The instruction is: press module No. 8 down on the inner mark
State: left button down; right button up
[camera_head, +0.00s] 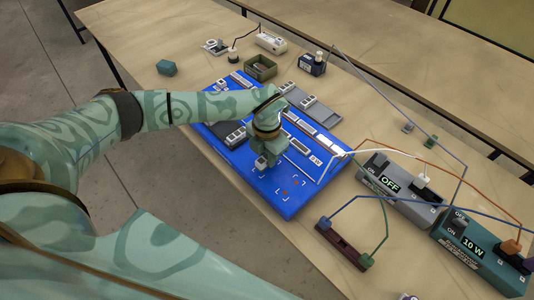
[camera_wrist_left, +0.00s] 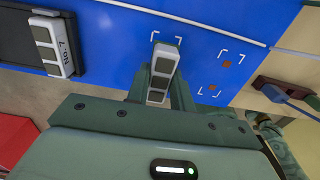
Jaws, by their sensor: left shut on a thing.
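My left gripper (camera_head: 263,160) is shut on a small grey-and-white module (camera_head: 260,164) over the front part of the blue board (camera_head: 262,195). In the left wrist view, the module (camera_wrist_left: 162,74) stands between my fingers (camera_wrist_left: 158,92); no number is readable on it. White corner marks (camera_wrist_left: 167,38) show just beyond it, partly hidden by it. A second bracketed area to the right holds two small brown squares (camera_wrist_left: 227,64). I cannot tell whether the module touches the board. My right gripper is not in view.
Module No. 7 (camera_wrist_left: 48,48) lies in a dark tray at the left of the wrist view. A green bin (camera_head: 261,67) stands behind. A red block (camera_wrist_left: 15,142) shows lower left.

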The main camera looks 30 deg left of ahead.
pick_arm(q)
jog(key=shift+f+b, duration=0.35)
jog(key=shift+f, duration=0.65)
jog(key=c, duration=1.1)
grip_release()
jog(key=shift+c, duration=0.2)
notch_tip(320, 180, up, 8)
jog(key=p, duration=0.7)
jog(key=shift+r, duration=0.1)
